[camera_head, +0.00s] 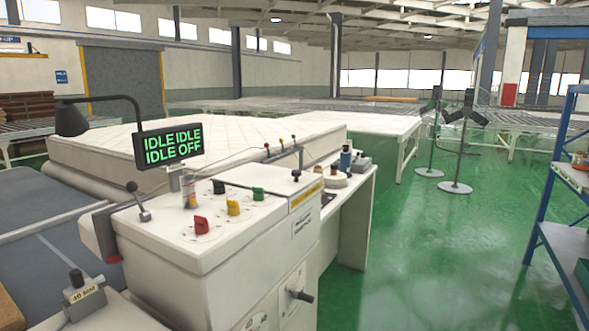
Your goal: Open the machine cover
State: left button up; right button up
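A white machine (215,245) stands in the foreground. At the right of its top is a light panel (270,183) with a small black knob (296,176) and a yellow label strip (306,196) on its front edge; it looks like a cover and lies flat, apparently shut. Red (201,225), yellow (233,207) and green (258,194) knobs sit on the top to its left. A display (170,145) reads "IDLE IDLE IDLE OFF". A black handle (299,295) sticks out of the front. Neither of my grippers is in view.
A white mattress (90,150) lies behind the machine. A lever (138,200) stands at its left. A narrow shelf (350,185) with small items extends right. Blue shelving (550,200) is at the right edge, with two stands (456,187) farther back. Green floor (430,260) between is clear.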

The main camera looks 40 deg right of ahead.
aim_at(279, 182)
jog(key=i+l, duration=0.1)
jog(key=l, duration=0.35)
jog(key=i+l, duration=0.1)
jog(key=l, duration=0.3)
jog(key=i+l, duration=0.1)
jog(key=l, duration=0.35)
jog(key=i+l, duration=0.1)
jog(key=l, duration=0.3)
jog(key=u, duration=0.05)
